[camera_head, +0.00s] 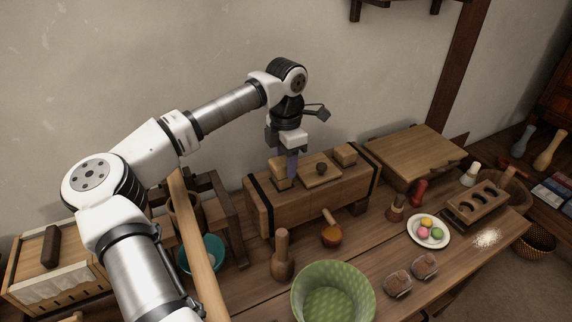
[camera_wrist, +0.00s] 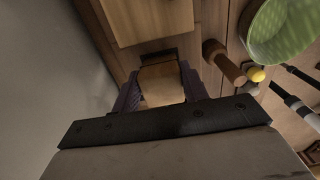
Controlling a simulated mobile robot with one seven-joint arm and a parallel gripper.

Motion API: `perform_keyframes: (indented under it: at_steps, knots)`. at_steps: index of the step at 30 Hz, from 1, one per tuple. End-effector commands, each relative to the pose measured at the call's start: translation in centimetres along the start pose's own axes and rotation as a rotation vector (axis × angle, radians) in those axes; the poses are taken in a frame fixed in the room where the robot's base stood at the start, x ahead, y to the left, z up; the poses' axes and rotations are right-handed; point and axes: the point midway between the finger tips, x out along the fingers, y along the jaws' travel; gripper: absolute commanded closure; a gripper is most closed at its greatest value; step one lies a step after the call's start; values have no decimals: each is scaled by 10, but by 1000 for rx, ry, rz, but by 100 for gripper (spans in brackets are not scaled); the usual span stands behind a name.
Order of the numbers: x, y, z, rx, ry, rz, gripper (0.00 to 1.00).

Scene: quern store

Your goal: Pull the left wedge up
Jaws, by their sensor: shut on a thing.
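The wooden press (camera_head: 335,197) is a long box with dark straps, standing near the wall on the bench. The left wedge (camera_head: 278,174) is a pale wooden block at its left end. My gripper (camera_head: 290,172) points down from above and is shut on this wedge. In the wrist view the wedge (camera_wrist: 161,84) sits between the two fingers, one on each side. A dark gap shows beside it. Whether it is raised out of its slot I cannot tell.
A green bowl (camera_head: 333,291) is nearer. A teal bowl (camera_head: 203,253) lies left, a flat wooden board (camera_head: 415,150) right. The wall is close behind.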

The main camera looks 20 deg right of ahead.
Motion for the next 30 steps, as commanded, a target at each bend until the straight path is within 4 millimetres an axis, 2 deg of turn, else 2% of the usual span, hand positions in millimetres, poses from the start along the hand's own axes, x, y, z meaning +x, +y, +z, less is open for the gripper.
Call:
perform_keyframes:
  at_steps: [5,6,10,18,22,26,30]
  knots:
    - [-5,1,1,-1,-7,7,97]
    - [-5,2,1,-1,-7,7,51]
    - [-4,1,1,-1,-6,6,35]
    - [-3,1,1,-1,-5,5,35]
    - [-10,2,1,-2,-5,6,35]
    - [-32,1,1,-1,-5,8,35]
    - [-65,2,1,-2,-6,9,35]
